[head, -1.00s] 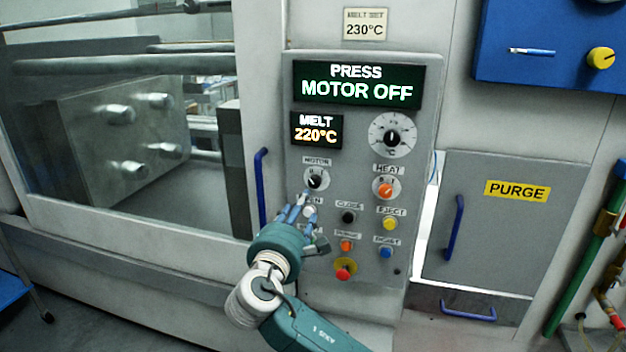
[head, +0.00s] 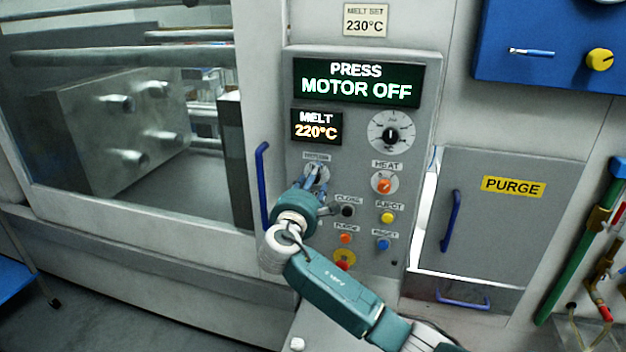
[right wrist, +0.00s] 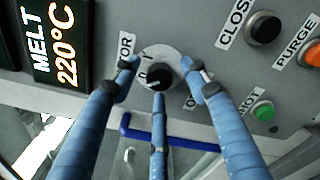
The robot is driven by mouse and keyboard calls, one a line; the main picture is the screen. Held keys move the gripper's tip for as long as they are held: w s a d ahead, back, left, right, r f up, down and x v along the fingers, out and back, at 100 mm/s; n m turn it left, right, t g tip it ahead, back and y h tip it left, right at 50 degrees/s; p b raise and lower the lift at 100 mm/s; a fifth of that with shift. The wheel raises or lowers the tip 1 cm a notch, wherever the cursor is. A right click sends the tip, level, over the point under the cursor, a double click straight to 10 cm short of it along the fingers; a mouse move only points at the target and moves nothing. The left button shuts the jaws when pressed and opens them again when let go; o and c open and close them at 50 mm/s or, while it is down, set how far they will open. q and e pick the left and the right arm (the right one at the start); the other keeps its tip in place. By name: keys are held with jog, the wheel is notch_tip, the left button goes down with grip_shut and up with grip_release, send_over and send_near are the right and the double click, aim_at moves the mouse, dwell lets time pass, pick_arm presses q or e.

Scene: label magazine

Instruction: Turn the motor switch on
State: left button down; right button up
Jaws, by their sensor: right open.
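The motor switch is a black knob (right wrist: 158,76) on a pale round plate with I and 0 marks, in the middle of the right wrist view. I cannot tell for sure which mark it points to. In the head view it is mostly hidden behind my right gripper (head: 316,182). My right gripper (right wrist: 160,75) is open, with its three blue fingers spread around the knob. Two fingertips are at its sides and one is below it. I cannot tell whether they touch it. The panel display (head: 357,83) reads PRESS MOTOR OFF. My left gripper is not in view.
The orange heat knob (head: 384,184) is right of the switch. The black close button (head: 347,211), yellow eject button (head: 388,217) and red button (head: 343,262) lie lower on the panel. A blue handle (head: 263,187) stands close on the left.

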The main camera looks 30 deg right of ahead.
grip_shut()
jog(key=shift+f+m+h+b, duration=0.15)
jog(key=shift+m+h+b, duration=0.15)
jog(key=shift+m+b, duration=7.05)
